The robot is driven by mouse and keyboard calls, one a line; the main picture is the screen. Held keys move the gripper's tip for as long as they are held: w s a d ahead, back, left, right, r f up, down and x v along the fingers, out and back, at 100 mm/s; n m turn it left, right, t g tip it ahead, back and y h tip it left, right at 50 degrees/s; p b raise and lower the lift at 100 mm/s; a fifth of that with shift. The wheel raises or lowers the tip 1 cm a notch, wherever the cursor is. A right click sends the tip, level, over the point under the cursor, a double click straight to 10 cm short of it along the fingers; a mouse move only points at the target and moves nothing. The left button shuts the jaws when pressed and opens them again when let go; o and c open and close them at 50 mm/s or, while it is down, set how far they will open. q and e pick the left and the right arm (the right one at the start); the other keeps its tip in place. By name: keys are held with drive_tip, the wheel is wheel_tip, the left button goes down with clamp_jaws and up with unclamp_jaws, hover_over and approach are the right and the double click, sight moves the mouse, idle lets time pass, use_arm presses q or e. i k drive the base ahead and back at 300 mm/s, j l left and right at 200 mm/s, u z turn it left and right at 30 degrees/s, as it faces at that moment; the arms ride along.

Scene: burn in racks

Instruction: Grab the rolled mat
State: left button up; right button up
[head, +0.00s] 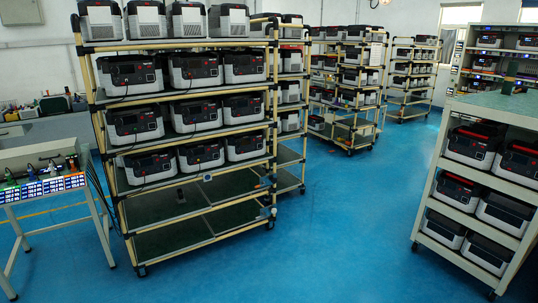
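I cannot make out a rolled mat for certain in the head view. Neither of my grippers shows in this view.
A wheeled rack (131,222) with several grey and black units stands at centre left. A white-framed rack (437,160) of similar units is at right. A bench (40,197) with tools is at left. More racks stand behind. Blue floor (340,220) is clear between them.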

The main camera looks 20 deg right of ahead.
sight(510, 76)
drive_tip(key=i+l+z, duration=0.1)
drive_tip(key=i+z, duration=0.2)
drive_tip(key=i, duration=0.4)
drive_tip(key=i+z, duration=0.25)
drive_tip(key=i, duration=0.5)
drive_tip(key=i+j+z, duration=0.3)
drive_tip(key=i, duration=0.4)
drive_tip(key=i+z, duration=0.9)
drive_tip(key=i+j+z, duration=0.3)
drive_tip(key=z, duration=0.15)
drive_tip(key=i+j+z, duration=0.45)
